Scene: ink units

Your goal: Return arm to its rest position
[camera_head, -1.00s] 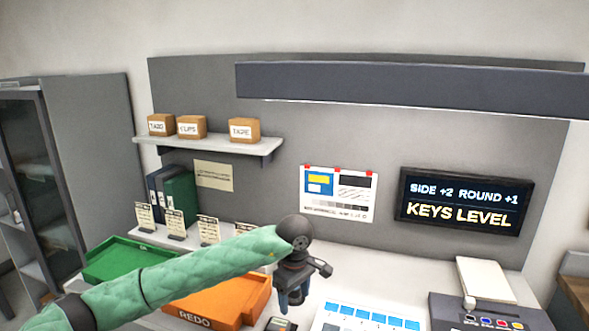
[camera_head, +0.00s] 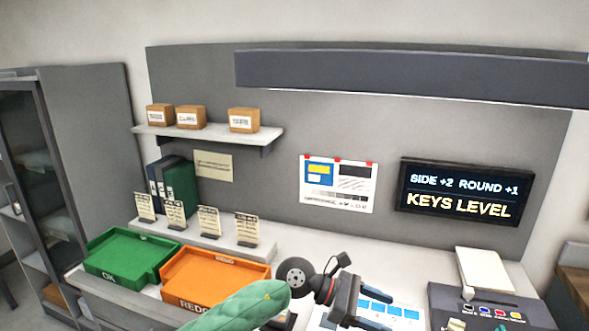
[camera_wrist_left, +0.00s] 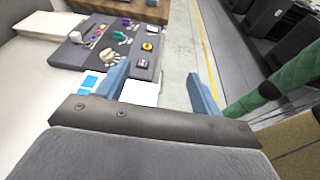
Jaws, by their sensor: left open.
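My left arm, in a green quilted sleeve (camera_head: 240,305), comes in from the bottom of the head view. My left gripper (camera_head: 362,305) is over the desk's front part, in front of the white sheet with blue squares. Its two blue-grey fingers are apart with nothing between them. In the left wrist view the left gripper (camera_wrist_left: 158,82) is also open and empty, with grey floor beyond the gap. A green-sleeved arm link of mine shows at the right of that view. My right gripper is not in view.
A green OK tray (camera_head: 125,258) and an orange REDO tray (camera_head: 215,278) stand left of the gripper. A dark console (camera_head: 482,308) with coloured parts is to the right; it also shows in the left wrist view (camera_wrist_left: 90,60). A shelf (camera_head: 205,137) holds several boxes.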

